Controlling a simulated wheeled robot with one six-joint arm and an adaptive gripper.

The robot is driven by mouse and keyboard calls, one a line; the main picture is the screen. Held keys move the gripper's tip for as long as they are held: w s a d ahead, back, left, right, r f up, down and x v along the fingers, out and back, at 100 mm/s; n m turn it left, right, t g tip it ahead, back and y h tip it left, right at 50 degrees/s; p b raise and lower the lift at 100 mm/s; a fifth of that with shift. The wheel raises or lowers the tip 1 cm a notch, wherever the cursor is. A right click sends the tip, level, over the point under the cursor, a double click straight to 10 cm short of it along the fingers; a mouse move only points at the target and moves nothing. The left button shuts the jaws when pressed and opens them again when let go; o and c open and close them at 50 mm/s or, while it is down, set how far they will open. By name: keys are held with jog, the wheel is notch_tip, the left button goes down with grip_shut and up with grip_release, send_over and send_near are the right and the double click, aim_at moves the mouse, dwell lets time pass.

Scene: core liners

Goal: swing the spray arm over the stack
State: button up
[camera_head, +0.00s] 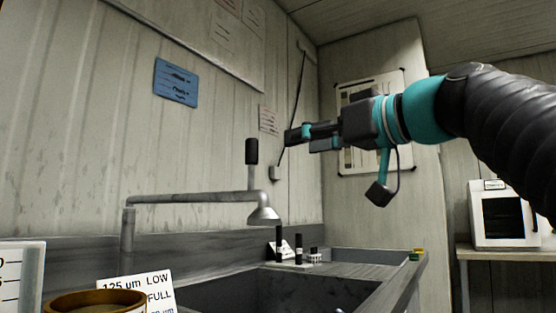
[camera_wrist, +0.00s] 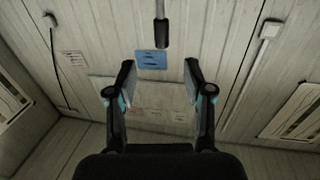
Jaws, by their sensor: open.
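The spray arm (camera_head: 190,198) is a grey pipe running level from an upright post at the left of the sink to a downturned spray head (camera_head: 264,214). A black grip (camera_head: 252,152) stands upright on a thin rod near its head end; it also shows in the wrist view (camera_wrist: 162,33), centred just beyond the fingertips. My gripper (camera_head: 290,137) is open and empty, a little right of the black grip and apart from it; its two fingers show spread in the wrist view (camera_wrist: 160,82). The stack shows only as a brass rim (camera_head: 95,298) at bottom left, mostly cut off.
The grey sink (camera_head: 300,288) lies below the spray head. Small black items (camera_head: 298,248) stand at its back edge. A label card (camera_head: 150,290) and a white graduated panel (camera_head: 22,275) flank the brass rim. A white oven-like box (camera_head: 500,215) stands far right. The air around the grip looks clear.

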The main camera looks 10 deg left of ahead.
aim_at(256, 151)
jog(key=p+x, duration=0.3)
jog(key=x, duration=1)
jog(key=shift+w+a+r, duration=0.15)
jog(key=shift+a, duration=0.25)
grip_shut()
